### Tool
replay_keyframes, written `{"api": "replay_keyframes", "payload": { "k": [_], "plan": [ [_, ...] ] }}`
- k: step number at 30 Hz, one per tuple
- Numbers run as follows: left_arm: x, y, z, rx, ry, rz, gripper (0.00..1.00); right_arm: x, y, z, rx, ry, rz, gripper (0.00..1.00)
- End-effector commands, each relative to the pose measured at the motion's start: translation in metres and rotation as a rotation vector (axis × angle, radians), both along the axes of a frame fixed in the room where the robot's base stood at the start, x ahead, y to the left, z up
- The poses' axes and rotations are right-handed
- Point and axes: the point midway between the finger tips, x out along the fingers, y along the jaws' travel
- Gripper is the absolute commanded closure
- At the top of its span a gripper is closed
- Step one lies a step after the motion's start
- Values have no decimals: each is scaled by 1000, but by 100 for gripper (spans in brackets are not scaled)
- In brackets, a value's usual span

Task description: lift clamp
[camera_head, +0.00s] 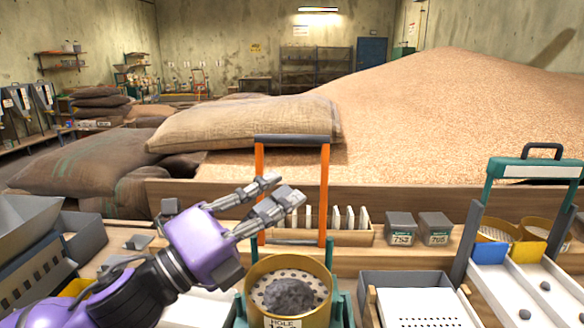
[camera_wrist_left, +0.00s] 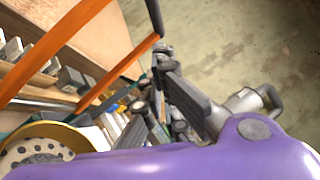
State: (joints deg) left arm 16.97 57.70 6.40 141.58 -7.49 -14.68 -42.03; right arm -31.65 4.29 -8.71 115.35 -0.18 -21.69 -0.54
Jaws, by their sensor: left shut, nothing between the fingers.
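The clamp is an orange upright frame (camera_head: 324,195) with a dark grey bar across its top. It stands upright behind a round brass sieve (camera_head: 258,302) that holds a dark grey lump (camera_head: 290,295). My left gripper (camera_head: 288,190) reaches in from the left, with its fingers in front of the frame's opening and below the top bar. It is shut and empty; whether it touches the frame cannot be told. In the left wrist view the orange frame (camera_wrist_left: 52,52) is at the left, beside my fingers (camera_wrist_left: 150,82). My right gripper is not in view.
A wooden rack with white plates (camera_head: 350,238) and two grey labelled boxes (camera_head: 401,228) stand behind the sieve. A grey tray (camera_head: 405,281) and a green-handled frame (camera_head: 489,190) are at the right. A grain heap (camera_head: 450,110) and sacks (camera_head: 240,125) lie behind the wooden board.

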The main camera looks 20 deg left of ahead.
Motion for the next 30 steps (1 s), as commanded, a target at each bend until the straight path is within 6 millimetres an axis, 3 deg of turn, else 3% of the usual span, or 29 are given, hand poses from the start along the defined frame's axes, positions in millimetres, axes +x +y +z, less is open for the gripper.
{"api": "replay_keyframes", "payload": {
  "k": [1, 5, 12, 26, 30],
  "plan": [
    [7, -5, 9, -1, -8, -2, 100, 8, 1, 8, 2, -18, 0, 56],
    [23, -16, 15, 0, -7, -1, 100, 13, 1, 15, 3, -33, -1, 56],
    [50, -5, 27, 0, -4, 1, 100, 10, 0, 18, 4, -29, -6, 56],
    [56, -4, 28, -1, 0, -1, 100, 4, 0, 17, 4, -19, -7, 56],
    [60, -3, 33, -7, 21, -1, 100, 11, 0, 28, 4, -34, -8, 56]
  ]
}}
